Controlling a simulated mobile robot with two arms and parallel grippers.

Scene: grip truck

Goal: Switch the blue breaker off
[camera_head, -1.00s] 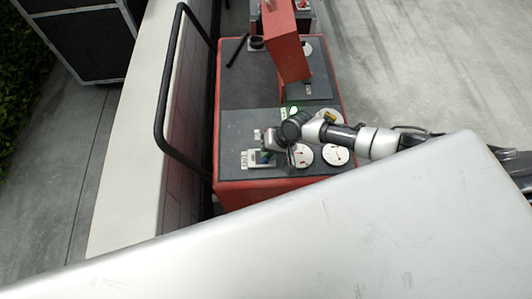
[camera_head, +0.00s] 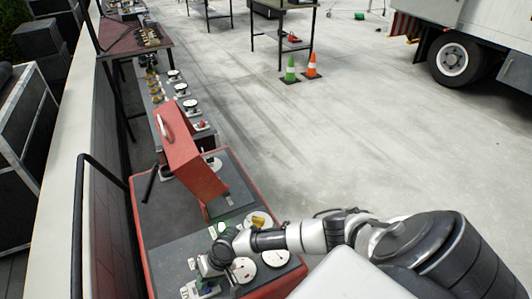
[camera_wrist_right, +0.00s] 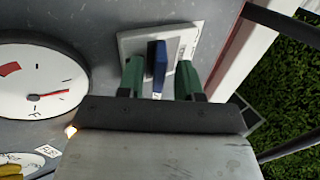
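The blue breaker lever (camera_wrist_right: 158,62) stands up from its pale plate (camera_wrist_right: 188,42) in the right wrist view. My right gripper (camera_wrist_right: 160,72) is open, with one green finger on each side of the lever. A gap shows on both sides, so the fingers do not look closed on it. In the head view my right gripper (camera_head: 210,268) is at the near left part of the red-sided panel box (camera_head: 178,248), over the breaker, which it mostly hides. My left gripper is not in view.
White round gauges (camera_head: 275,257) lie beside my right gripper; one gauge (camera_wrist_right: 38,75) shows large in the wrist view. A raised red lid (camera_head: 192,160) stands behind. A black rail (camera_head: 78,220) runs along the left. Open floor lies to the right.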

